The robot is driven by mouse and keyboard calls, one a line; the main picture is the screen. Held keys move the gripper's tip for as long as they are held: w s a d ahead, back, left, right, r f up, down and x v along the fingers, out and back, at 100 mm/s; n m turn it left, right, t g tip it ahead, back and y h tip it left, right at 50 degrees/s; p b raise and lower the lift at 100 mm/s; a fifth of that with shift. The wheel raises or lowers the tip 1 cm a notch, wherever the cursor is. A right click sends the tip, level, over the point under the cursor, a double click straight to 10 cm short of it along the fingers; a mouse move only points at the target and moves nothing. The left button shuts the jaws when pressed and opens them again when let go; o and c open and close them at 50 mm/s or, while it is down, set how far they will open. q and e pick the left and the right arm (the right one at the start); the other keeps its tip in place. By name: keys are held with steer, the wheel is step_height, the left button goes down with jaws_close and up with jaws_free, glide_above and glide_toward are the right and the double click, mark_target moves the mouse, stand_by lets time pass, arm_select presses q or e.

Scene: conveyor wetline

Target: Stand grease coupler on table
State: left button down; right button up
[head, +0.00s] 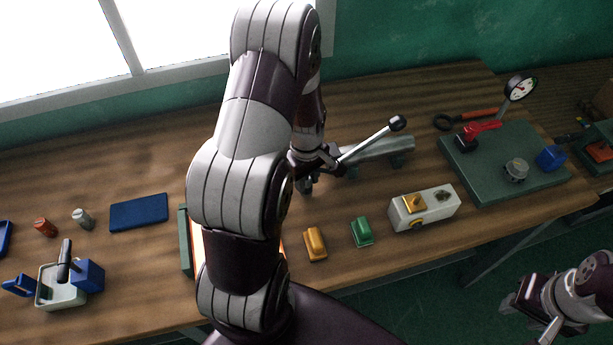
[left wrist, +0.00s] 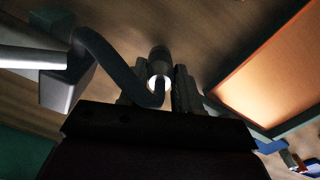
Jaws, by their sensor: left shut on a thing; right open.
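In the left wrist view my left gripper (left wrist: 158,92) is shut on a small dark cylindrical piece with a bright ring, which looks like the grease coupler (left wrist: 160,60). A dark bent hose (left wrist: 112,68) runs from a grey block to the fingers. In the head view my left gripper (head: 312,182) is low over the middle of the table (head: 140,170), partly hidden by my arm; the coupler cannot be made out there. Whether it touches the wood is unclear. A grey tool with a black-knobbed lever (head: 372,140) lies beside it. My right gripper (head: 526,314) is open and empty, off the table's front edge.
Near the front edge are a yellow block (head: 315,244), a green block (head: 361,232) and a white box (head: 425,208). A green plate (head: 490,185) with a gauge stands right. A blue pad (head: 139,212) and white caddy (head: 60,290) are left. An orange-faced panel (left wrist: 275,70) is near the gripper.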

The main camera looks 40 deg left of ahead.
arm_select(q)
steer(key=shift+f+b, duration=0.35)
steer(key=shift+f, duration=0.2)
steer(key=c, duration=0.7)
jaws_free()
steer(key=shift+d, duration=0.1)
step_height(320, 180, up, 13)
steer(key=shift+f, duration=0.2)
